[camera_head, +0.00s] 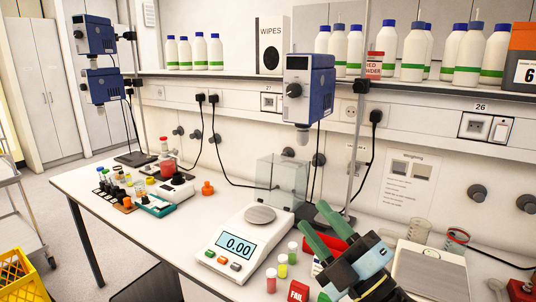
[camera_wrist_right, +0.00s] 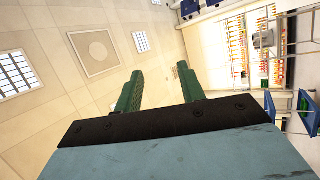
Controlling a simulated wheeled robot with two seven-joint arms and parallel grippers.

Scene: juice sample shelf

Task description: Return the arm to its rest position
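My right gripper (camera_head: 316,217) is at the lower right of the head view, raised at the front of the bench with its green fingers pointing up and to the left. The fingers are apart. In the right wrist view, the two green fingers (camera_wrist_right: 160,74) also stand apart with nothing between them, against the ceiling. The gripper and wrist hide part of the bench and a red object behind them. My left gripper is in neither view.
A balance (camera_head: 238,243) reading 0.00 stands on the white bench (camera_head: 150,236). Small capped vials (camera_head: 282,268) and a red FAIL block (camera_head: 298,291) are close to the right gripper. White bottles (camera_head: 414,52) line the shelf. A second device (camera_head: 428,272) is at right.

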